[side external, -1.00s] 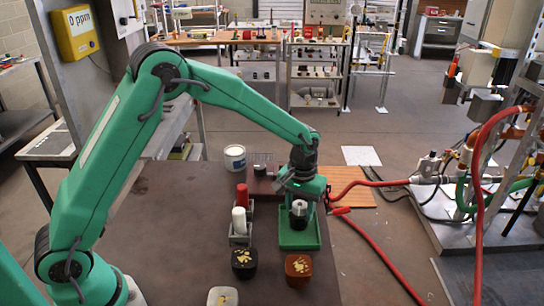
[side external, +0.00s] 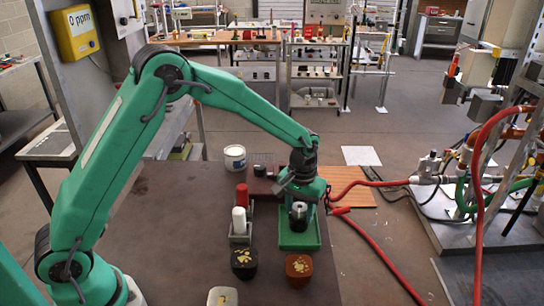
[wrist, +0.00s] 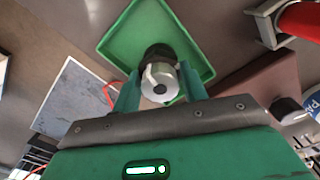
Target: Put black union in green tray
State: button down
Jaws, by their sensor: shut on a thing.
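The black union (side external: 299,217), with a dark collar and a silver metal end, is upright in my gripper (side external: 300,207). In the wrist view the union (wrist: 160,82) sits between the two teal fingers of my gripper (wrist: 160,88), which are shut on it. The green tray (side external: 301,243) is a shallow square tray on the dark table, below the union. The tray (wrist: 124,42) also shows around and behind the union in the wrist view. The union is within the tray's outline; whether its base touches the tray floor I cannot tell.
A grey rack (side external: 240,239) with a red and a white bottle stands left of the tray. Black (side external: 244,264) and brown (side external: 298,268) containers with yellow marks stand in front. A reddish-brown block (side external: 261,187) and a white can (side external: 235,158) are behind. A red hose (side external: 368,241) runs at right.

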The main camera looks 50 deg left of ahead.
jog(key=shift+f, duration=0.2)
jog(key=c, duration=0.7)
grip_release()
jog(key=shift+f, duration=0.1)
jog(key=shift+r, duration=4)
